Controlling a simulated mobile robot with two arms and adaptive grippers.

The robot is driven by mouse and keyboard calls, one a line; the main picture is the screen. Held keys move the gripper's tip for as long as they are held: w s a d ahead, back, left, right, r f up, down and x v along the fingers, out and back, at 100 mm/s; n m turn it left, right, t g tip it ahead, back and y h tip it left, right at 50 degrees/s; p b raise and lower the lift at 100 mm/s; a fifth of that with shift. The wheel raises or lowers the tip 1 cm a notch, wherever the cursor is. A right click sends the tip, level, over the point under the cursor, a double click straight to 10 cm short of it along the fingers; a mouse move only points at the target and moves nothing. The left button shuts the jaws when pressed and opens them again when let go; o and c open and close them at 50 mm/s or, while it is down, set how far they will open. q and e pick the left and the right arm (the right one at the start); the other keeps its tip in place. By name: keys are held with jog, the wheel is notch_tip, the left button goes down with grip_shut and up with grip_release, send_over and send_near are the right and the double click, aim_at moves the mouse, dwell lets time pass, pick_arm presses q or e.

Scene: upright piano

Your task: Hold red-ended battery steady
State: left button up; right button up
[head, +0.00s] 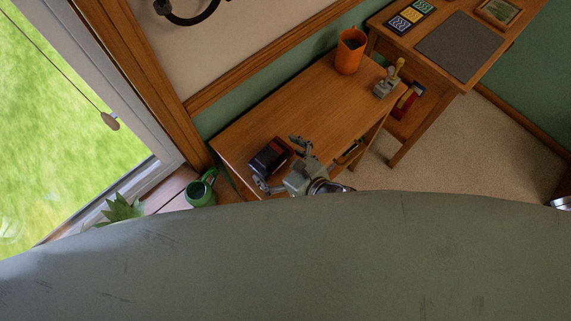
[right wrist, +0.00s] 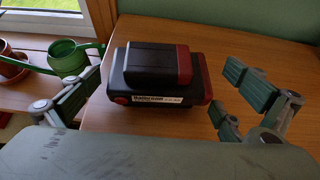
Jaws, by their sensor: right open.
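A black battery with red ends (head: 269,157) sits on the wooden table near its left end. In the right wrist view the battery (right wrist: 155,72) is a dark block with a raised top part, red at its right side and lower left corner, and a white label on its front. My right gripper (head: 278,164) is open, its two fingers apart on either side of the battery's near side. In the right wrist view there is a visible gap between the battery and the right finger; whether the left finger touches it I cannot tell. My left gripper is not in view.
An orange cup (head: 350,52) and a small grey device with a yellow handle (head: 386,84) stand at the table's far end. A green watering can (head: 201,190) stands by the window, left of the table. The tabletop (head: 318,104) between is clear.

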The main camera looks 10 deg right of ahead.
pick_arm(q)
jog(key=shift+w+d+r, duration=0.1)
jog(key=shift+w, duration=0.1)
pick_arm(e)
jog(key=shift+x, duration=1.3)
jog(key=shift+c, duration=0.5)
jog(key=c, duration=1.1)
jog(key=o, duration=1.2)
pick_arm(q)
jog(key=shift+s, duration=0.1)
pick_arm(e)
jog(key=c, duration=1)
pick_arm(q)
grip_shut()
